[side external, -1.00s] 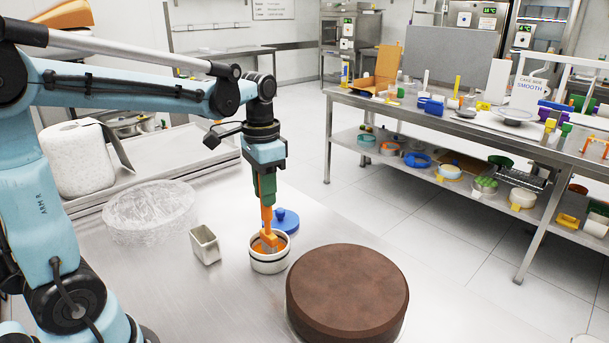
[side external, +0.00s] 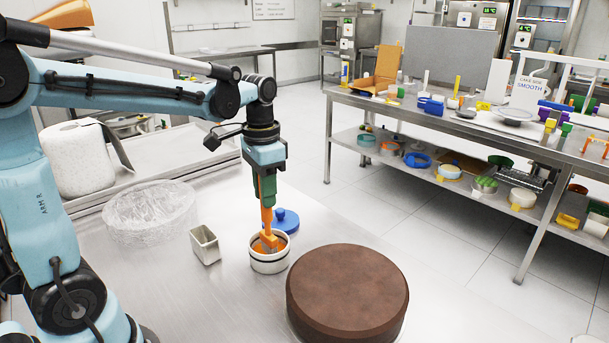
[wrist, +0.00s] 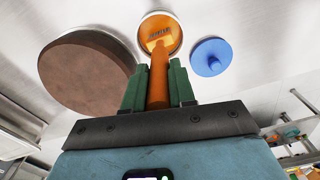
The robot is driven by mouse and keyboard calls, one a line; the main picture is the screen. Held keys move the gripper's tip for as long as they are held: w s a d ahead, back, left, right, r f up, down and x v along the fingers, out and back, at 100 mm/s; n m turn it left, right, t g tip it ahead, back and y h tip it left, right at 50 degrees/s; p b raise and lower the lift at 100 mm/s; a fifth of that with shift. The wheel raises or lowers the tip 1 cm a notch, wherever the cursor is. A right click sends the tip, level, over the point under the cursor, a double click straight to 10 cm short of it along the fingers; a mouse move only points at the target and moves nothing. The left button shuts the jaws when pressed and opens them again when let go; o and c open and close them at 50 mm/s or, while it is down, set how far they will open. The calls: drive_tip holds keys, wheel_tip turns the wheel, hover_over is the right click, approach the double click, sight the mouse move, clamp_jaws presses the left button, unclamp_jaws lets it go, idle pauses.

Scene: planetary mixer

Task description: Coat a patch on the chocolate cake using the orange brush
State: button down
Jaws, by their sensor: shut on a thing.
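My gripper (side external: 264,190) points down with its green fingers shut on the handle of the orange brush (side external: 267,220). The brush hangs upright with its head inside a small white pot (side external: 269,265) of orange liquid. In the wrist view the brush (wrist: 159,75) runs from between the fingers (wrist: 158,88) into the pot. Whether its tip touches the pot's bottom is hidden. The round chocolate cake (side external: 347,290) stands to the right of the pot, its brown top bare. The cake also shows at the left of the wrist view (wrist: 88,70).
A blue lid with a knob (side external: 284,219) lies just behind the pot. A small empty square container (side external: 205,245) stands to the left. A crumpled clear plastic wrap (side external: 150,212) and a paper roll (side external: 77,160) are further left.

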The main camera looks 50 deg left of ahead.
drive_tip(key=shift+f, duration=0.5)
idle(1.2)
drive_tip(key=shift+r, duration=3.55)
